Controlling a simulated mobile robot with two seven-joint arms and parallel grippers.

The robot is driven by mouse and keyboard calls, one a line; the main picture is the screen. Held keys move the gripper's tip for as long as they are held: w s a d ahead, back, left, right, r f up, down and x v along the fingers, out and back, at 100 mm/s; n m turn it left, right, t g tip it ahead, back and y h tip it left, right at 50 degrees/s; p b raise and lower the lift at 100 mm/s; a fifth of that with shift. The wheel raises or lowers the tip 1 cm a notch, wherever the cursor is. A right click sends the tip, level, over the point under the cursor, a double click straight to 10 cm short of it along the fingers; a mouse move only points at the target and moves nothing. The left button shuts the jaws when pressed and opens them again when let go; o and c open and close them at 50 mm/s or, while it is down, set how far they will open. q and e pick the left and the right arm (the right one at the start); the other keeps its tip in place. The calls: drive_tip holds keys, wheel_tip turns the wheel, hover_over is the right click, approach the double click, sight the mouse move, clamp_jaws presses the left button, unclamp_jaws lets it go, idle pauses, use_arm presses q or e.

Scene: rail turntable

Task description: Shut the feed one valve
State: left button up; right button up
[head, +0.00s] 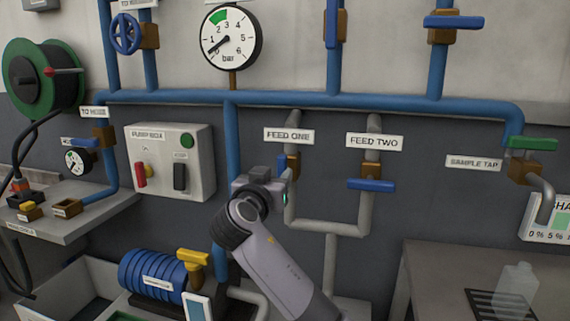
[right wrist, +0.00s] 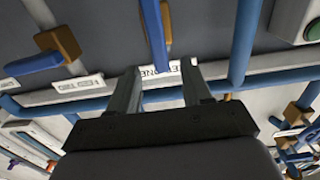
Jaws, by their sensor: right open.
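The feed one valve (head: 293,168) sits below the FEED ONE label (head: 289,136) in the head view, a brass body on a grey pipe. Its blue lever (head: 281,163) runs along the pipe and is partly hidden by my right gripper (head: 272,186). In the right wrist view the blue lever (right wrist: 154,32) appears between the two open fingers of my right gripper (right wrist: 160,70). Contact between fingers and lever cannot be told. My left gripper is not in view.
The feed two valve (head: 371,184), with its blue lever crosswise, is close on the right. A pump box (head: 205,150) is on the left. The sample tap (head: 523,170) with a green lever is far right. A grey bench (head: 440,262) stands below it.

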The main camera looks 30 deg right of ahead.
sight(281, 167)
drive_tip(key=p+x, duration=0.1)
drive_tip(key=x, duration=0.4)
drive_tip(key=shift+w+d+r, duration=0.15)
drive_tip(key=shift+d, duration=0.05)
drive_tip(key=shift+w+d+p, duration=0.3)
drive_tip(key=shift+w+d, duration=0.15)
drive_tip(key=shift+d, duration=0.1)
drive_tip(key=shift+c, duration=0.3)
clamp_jaws()
